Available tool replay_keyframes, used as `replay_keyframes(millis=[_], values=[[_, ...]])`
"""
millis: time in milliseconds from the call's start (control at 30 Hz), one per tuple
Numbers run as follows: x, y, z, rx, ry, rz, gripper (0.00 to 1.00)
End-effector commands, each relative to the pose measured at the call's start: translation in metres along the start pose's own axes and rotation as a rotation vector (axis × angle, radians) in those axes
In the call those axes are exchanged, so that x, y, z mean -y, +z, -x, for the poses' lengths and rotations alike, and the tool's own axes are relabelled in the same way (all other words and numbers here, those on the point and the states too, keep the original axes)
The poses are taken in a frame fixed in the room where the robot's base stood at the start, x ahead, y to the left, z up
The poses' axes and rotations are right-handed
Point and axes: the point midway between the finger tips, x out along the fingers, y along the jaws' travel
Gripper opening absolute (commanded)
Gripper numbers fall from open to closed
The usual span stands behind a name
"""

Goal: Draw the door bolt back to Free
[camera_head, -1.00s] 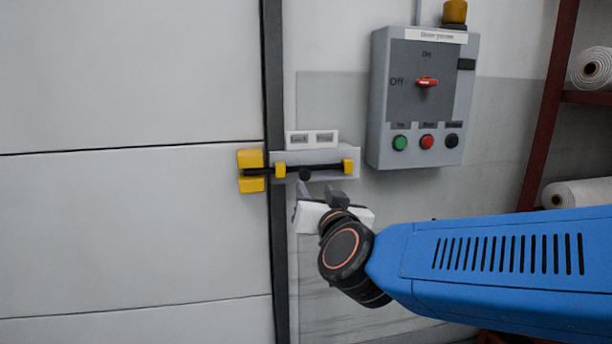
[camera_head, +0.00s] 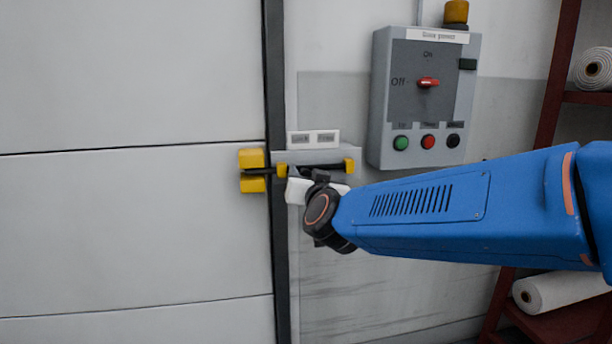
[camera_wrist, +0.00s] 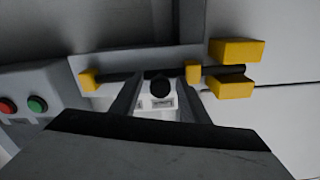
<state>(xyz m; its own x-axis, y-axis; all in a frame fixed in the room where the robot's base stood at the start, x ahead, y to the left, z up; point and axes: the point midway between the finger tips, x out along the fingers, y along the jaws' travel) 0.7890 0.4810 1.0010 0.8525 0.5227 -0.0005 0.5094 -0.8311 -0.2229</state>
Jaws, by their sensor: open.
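The door bolt is a dark bar (camera_head: 261,171) lying level on a grey plate (camera_head: 340,154), running through yellow guides, with its left end between the yellow keeper blocks (camera_head: 251,158) on the door. In the wrist view, which is upside down, the bar (camera_wrist: 120,76) also reaches into the keeper. A white label above it reads Lock on the left and Free (camera_head: 327,138) on the right. My gripper (camera_wrist: 160,100) is open, with a finger on each side of the bolt's round black knob (camera_wrist: 158,87). Contact cannot be told. In the head view my gripper hides the knob.
A grey switch box (camera_head: 380,120) with a red handle (camera_head: 428,82) and several buttons hangs right of the bolt, above my arm. A red shelf frame (camera_head: 556,75) with white rolls (camera_head: 560,292) stands at the right. The door (camera_head: 130,230) is flat and clear.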

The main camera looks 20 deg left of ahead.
Motion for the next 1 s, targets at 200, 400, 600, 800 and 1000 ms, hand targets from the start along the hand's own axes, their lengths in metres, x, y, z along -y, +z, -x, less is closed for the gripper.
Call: replay_keyframes(millis=[200, 400, 600, 800, 1000], values=[[0.000, 0.000, 0.000, 0.000, 0.000, 0.000, 0.30], [0.000, 0.000, 0.000, 0.000, 0.000, 0.000, 0.00], [-0.011, -0.003, 0.000, -0.002, 0.002, -0.001, 0.00], [-0.044, -0.011, 0.000, -0.003, 0.003, 0.001, 0.00], [-0.064, -0.015, 0.001, -0.001, 0.001, 0.000, 0.00]])
